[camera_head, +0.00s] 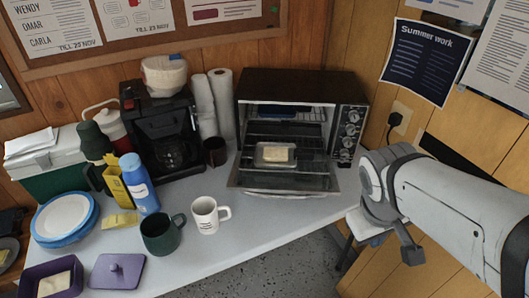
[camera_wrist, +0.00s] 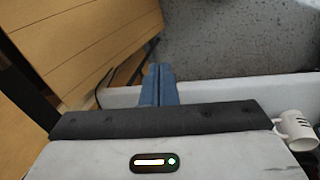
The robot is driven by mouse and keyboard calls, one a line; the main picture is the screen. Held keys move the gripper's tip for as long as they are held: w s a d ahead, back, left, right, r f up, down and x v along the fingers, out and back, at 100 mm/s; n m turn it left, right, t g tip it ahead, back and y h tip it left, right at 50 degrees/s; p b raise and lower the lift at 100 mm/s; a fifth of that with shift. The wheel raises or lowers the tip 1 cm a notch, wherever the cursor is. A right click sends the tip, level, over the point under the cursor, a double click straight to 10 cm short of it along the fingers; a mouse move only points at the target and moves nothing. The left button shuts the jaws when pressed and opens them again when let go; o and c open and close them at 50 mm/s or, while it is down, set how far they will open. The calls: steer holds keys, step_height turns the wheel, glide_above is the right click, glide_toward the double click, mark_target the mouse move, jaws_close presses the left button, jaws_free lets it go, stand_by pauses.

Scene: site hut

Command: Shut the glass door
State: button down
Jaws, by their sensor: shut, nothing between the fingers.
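The glass door (camera_head: 315,182) belongs to the black toaster oven (camera_head: 300,86) at the back right of the table. It is folded down and open, with its handle edge (camera_head: 280,193) toward the table's front. My gripper's blue fingers (camera_wrist: 160,75) are together and empty in the wrist view, near the pale table edge. In the head view my arm is right of the door, apart from it; the fingertips are largely hidden.
A white mug (camera_head: 205,215) and green mug (camera_head: 162,235) stand left of the door; the white mug also shows in the wrist view (camera_wrist: 297,129). A dark mug (camera_head: 215,151) and paper rolls (camera_head: 222,105) stand beside the oven. The wooden wall (camera_head: 425,125) is close on the right.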

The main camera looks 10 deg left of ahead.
steer(key=w+f+n+t+h+b, duration=0.2)
steer(key=w+f+n+h+b, duration=0.2)
steer(key=f+n+b, duration=0.55)
steer(key=w+a+f+n+t+h+b, duration=0.1)
steer(key=w+a+f+n+t+b, duration=0.4)
steer(key=a+n+b, duration=0.35)
steer(key=a+n+t+y+b, duration=0.3)
steer(key=a+n, duration=0.1)
steer(key=a, duration=0.3)
steer(key=s+a+f+n+t+y+b, duration=0.1)
steer(key=a+n+t+y+b, duration=0.1)
steer(key=a+n, duration=0.3)
steer(key=a+f+n+t+y+b, duration=0.1)
steer(key=a+n+t+y+b, duration=0.2)
steer(key=a, duration=0.6)
steer(key=shift+s+f+n+t+y+b, duration=0.15)
steer(key=shift+n+t+y, duration=0.1)
steer(key=shift+n+t, duration=0.3)
steer(key=shift+s+f+n+t+y+b, duration=0.15)
steer(key=shift+n+t+y, duration=0.1)
steer(key=shift+n+t, duration=0.25)
steer(key=w+b, duration=0.1)
steer(key=w, duration=0.5)
steer(key=w+r+b, duration=0.1)
steer(key=w, duration=0.2)
steer(key=shift+w+a+b, duration=0.35)
steer(key=shift+w+a, duration=0.05)
